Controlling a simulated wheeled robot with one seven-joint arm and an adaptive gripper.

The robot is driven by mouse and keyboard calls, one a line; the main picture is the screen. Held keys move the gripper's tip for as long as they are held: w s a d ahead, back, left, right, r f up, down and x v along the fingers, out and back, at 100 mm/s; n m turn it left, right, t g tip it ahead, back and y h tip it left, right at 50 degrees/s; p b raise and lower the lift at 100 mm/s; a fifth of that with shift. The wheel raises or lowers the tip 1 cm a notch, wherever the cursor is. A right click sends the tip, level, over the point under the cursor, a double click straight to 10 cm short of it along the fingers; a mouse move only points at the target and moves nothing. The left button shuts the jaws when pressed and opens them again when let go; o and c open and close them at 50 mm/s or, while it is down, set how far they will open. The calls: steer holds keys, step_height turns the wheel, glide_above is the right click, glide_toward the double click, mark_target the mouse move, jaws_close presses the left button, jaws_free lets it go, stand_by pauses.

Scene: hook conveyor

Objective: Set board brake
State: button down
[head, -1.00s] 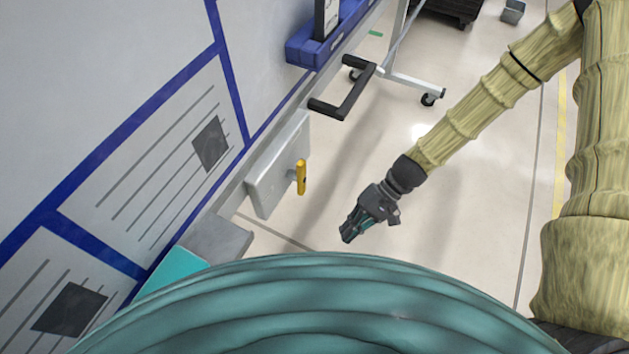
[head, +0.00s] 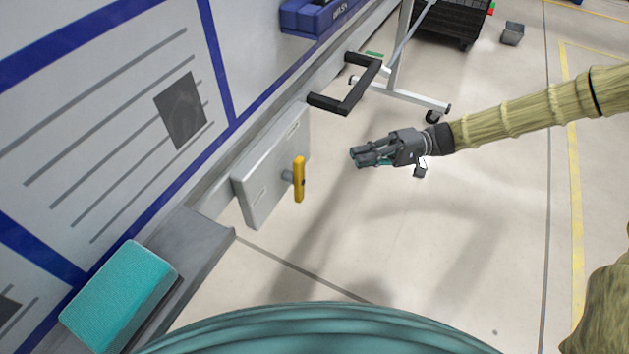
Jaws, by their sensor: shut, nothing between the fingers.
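A yellow lever handle (head: 299,179) sticks out from a grey metal plate (head: 262,183) at the lower edge of the board (head: 110,105). The lever stands roughly upright in the head view. My gripper (head: 354,157) is to the right of the lever, apart from it, with its fingers pointing left. Its fingers are shut and hold nothing. The lever's mount behind the handle is partly hidden.
A black handle bar (head: 350,98) juts out from the board above the plate. A teal block (head: 120,295) lies on a grey ledge (head: 190,245) at lower left. A white wheeled stand (head: 410,100) and black cart (head: 450,22) are behind.

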mark_target(299, 181)
steer(key=shift+a, duration=0.1)
stand_by(0.3)
steer(key=shift+s+d+b+x, duration=0.1)
steer(key=shift+s+b+x, duration=0.5)
steer(key=shift+x, duration=1.5)
steer(key=shift+s+d+b+x, duration=0.25)
steer(key=shift+b+x, duration=0.55)
steer(key=shift+x, duration=1.35)
steer(key=shift+s+b+x, duration=0.5)
steer(key=shift+b+x, duration=0.2)
steer(key=shift+x, duration=1.4)
